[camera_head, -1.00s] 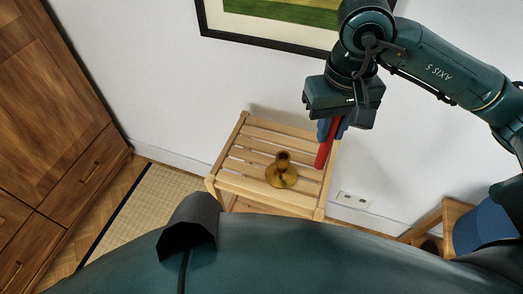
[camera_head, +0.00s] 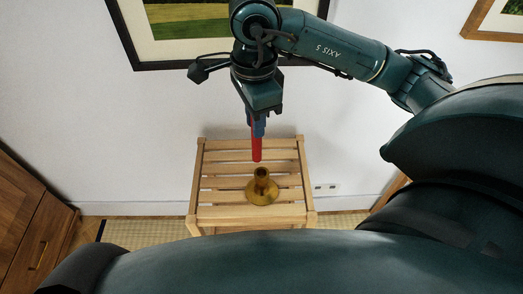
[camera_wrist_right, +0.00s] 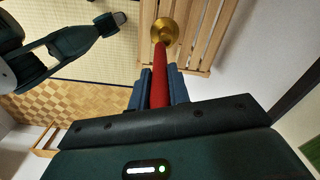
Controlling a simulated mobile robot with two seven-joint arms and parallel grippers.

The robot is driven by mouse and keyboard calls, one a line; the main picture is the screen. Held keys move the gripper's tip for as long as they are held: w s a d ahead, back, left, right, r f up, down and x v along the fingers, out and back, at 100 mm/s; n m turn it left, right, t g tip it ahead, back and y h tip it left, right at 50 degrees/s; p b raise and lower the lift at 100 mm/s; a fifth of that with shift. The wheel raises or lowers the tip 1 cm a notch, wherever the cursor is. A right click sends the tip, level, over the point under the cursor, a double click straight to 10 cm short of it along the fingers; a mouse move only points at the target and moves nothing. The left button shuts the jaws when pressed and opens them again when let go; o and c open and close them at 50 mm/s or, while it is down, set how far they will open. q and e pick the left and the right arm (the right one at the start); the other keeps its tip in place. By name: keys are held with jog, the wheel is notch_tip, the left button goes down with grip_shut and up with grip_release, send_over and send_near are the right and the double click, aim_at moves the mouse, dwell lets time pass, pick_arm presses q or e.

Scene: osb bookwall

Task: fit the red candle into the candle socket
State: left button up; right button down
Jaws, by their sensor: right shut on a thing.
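My right gripper (camera_head: 258,126) is shut on the red candle (camera_head: 257,148) and points down, holding it roughly upright. The brass candle socket (camera_head: 262,188) stands on a slatted wooden stand (camera_head: 229,212), its round opening facing up. In the head view the candle's lower end is just above the socket's opening, with a small gap in the picture. In the right wrist view the candle (camera_wrist_right: 159,75) runs from between the blue fingers (camera_wrist_right: 159,92) towards the brass socket (camera_wrist_right: 168,27) and covers part of it. True depth between them is hard to tell.
A framed picture (camera_head: 140,66) hangs on the white wall behind the stand. A wooden cabinet (camera_head: 30,225) is at the left. The stand's top around the socket is clear. A tatami mat (camera_head: 150,233) lies on the floor.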

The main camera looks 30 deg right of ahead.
notch_tip(320, 180, down, 11)
jog(key=w+d+m+b, duration=0.1)
jog(key=d+m, duration=0.1)
jog(key=m, duration=1.5)
jog(key=shift+f+m, duration=0.2)
jog(key=shift+m, duration=0.2)
jog(key=c, duration=1.4)
grip_release()
jog(key=shift+r, duration=0.1)
pick_arm(q)
jog(key=shift+d+f, duration=0.15)
pick_arm(e)
jog(key=shift+o, duration=0.4)
